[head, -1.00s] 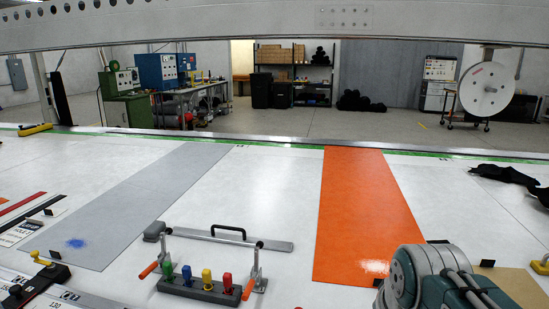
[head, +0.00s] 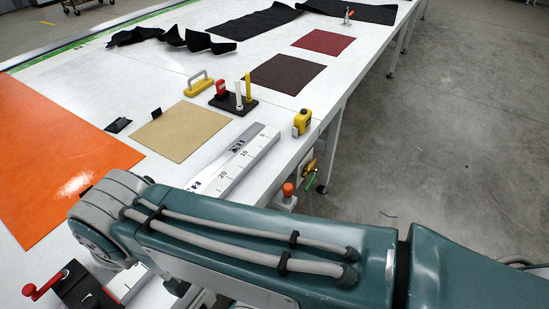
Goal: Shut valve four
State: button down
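I cannot make out any part labelled valve four. An orange-red knob (head: 288,189) sits on a fitting at the table's side edge, just above my arm. Beside it hang a small yellow fitting (head: 308,169) and a green-handled part (head: 311,182). I cannot tell whether any of these is a valve. My teal arm crosses the lower picture and hides part of the table and its edge. My gripper is not in view.
The white table (head: 170,85) holds an orange sheet (head: 50,150), tan sheet (head: 180,130), ruler (head: 235,160), yellow tape measure (head: 302,122), black stand with coloured posts (head: 234,104) and red-handled clamp (head: 75,287). Open grey floor (head: 450,130) lies to the right.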

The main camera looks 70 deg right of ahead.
aim_at(312, 180)
jog(key=j+z, duration=0.25)
jog(key=z, duration=0.15)
jog(key=l+z, duration=0.1)
jog(key=z, duration=0.35)
jog(key=k+l+z, duration=0.1)
jog(key=z, duration=0.4)
jog(key=l+z, duration=0.25)
jog(key=z, duration=0.2)
jog(key=l+z, duration=0.15)
jog(key=z, duration=0.3)
jog(key=l+z, duration=0.15)
jog(key=z, duration=0.35)
jog(key=l+z, duration=0.15)
jog(key=z, duration=0.3)
jog(key=i, duration=0.05)
